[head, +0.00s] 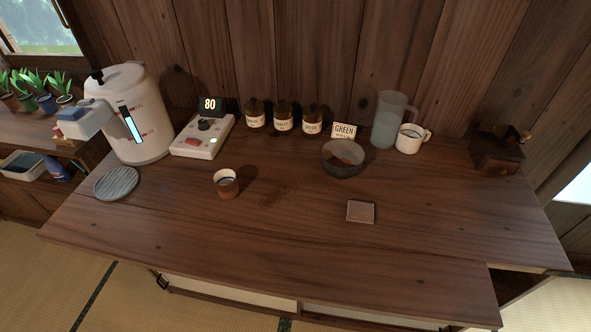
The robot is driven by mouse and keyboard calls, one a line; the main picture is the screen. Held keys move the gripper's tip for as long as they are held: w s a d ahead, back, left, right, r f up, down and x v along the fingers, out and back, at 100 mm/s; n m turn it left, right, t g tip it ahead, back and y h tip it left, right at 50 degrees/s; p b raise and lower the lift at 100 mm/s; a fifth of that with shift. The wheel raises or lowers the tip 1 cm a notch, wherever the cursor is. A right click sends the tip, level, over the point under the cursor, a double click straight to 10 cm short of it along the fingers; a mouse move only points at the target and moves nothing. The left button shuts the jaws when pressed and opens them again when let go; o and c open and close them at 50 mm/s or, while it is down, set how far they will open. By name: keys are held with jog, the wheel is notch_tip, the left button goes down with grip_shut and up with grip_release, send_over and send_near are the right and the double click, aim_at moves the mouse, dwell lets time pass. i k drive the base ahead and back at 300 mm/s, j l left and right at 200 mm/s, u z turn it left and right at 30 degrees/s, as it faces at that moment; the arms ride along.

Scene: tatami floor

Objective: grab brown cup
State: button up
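The brown cup (227,188) stands upright on the wooden counter (270,225), left of the middle. Its lower part is brown and its upper band is pale, with a dark inside. Nothing touches it. My gripper does not show in the head view.
A white dispenser (139,118) and round grey coaster (116,183) stand left; a control box (202,136) is behind the cup. A dark bowl (343,160), pitcher (390,122), white mug (409,139) and square coaster (361,211) are to the right. The counter front is clear.

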aim_at(225, 181)
jog(key=j+z, duration=0.75)
jog(key=j, duration=0.15)
jog(key=j+z, duration=0.4)
jog(key=j, duration=0.1)
